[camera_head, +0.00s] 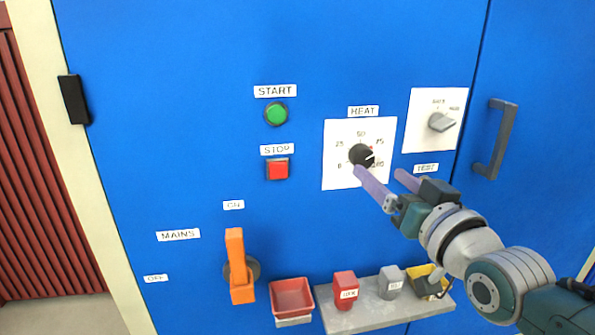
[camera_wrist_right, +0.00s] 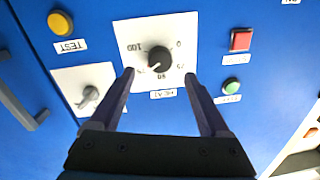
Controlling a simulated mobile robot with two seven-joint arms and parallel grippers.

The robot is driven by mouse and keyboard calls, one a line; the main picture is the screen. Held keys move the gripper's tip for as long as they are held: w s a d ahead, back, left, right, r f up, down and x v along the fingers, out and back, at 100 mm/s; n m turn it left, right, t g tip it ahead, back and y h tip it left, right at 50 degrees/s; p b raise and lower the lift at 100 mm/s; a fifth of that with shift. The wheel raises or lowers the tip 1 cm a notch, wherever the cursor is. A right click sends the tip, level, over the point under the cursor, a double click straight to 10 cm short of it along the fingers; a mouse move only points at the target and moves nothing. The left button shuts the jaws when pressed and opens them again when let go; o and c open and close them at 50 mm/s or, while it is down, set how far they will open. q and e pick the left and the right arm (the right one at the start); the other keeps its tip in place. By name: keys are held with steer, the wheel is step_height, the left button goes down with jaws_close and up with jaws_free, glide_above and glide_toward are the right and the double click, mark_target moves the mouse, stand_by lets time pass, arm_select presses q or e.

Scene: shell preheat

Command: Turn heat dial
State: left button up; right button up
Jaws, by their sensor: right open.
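The heat dial (camera_head: 360,155) is a round black knob on a white scale plate (camera_head: 335,175) on the blue cabinet. My right gripper (camera_head: 379,172) is open and empty in front of the panel. In the right wrist view its fingers (camera_wrist_right: 158,74) stand apart, one to each side of the knob, with no clear contact. In the head view one fingertip overlaps the knob's lower edge. My left gripper is out of view.
A grey selector switch (camera_head: 441,122) and a door handle (camera_head: 493,140) are to the right. Green start (camera_head: 276,113) and red stop (camera_head: 278,169) buttons are left. Below are an orange mains lever (camera_head: 237,265), a red tray (camera_head: 291,297) and a grey shelf (camera_head: 365,315). A yellow test button (camera_wrist_right: 60,22) sits nearby.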

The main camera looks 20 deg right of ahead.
steer(key=s, duration=0.4)
steer(key=shift+s+a+p, duration=0.1)
steer(key=shift+a+p, duration=0.2)
steer(key=shift+a, duration=0.05)
steer(key=s+a+r+n+g+y+p, duration=0.1)
steer(key=s+a+r+n+g+p, duration=0.1)
steer(key=s+a+r+g+p, duration=0.45)
steer(key=s+a+r+n+g+y+p, duration=0.1)
steer(key=s+a+r+n+g+p, duration=0.15)
steer(key=s+p, duration=0.5)
steer(key=s+a+r+n+g+y+p, duration=0.1)
steer(key=s+a+r+n+g+p, duration=0.25)
steer(key=s, duration=0.65)
step_height(320, 180, up, 37)
steer(key=m+g+p, duration=0.1)
steer(key=p, duration=3.7)
steer(key=shift+w+d+m+g, duration=0.15)
steer(key=shift+w+m+g, duration=0.2)
steer(key=shift+w+m, duration=0.1)
